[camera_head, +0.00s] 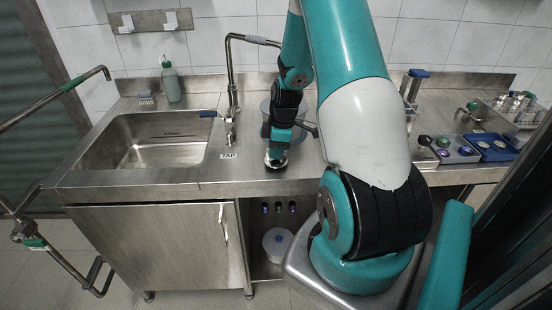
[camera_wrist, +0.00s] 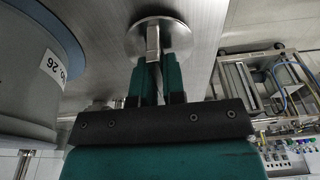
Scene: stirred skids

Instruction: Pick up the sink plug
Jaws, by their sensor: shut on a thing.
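The sink plug (camera_wrist: 176,35) is a round metal disc with a short square stem. In the wrist view my gripper (camera_wrist: 154,62) has its two teal fingers shut on the stem. In the head view my gripper (camera_head: 277,153) points down over the counter, right of the sink, with the plug (camera_head: 276,164) just below its fingers. The disc is at or very near the counter top; I cannot tell whether it touches. The sink basin (camera_head: 110,158) lies to the left and is empty.
A grey tub (camera_wrist: 35,70) with a label stands close beside my gripper; it shows behind my arm in the head view (camera_head: 266,112). The tap (camera_head: 231,100) stands between sink and gripper. Blue trays (camera_head: 491,147) and a control box (camera_head: 453,149) are at right.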

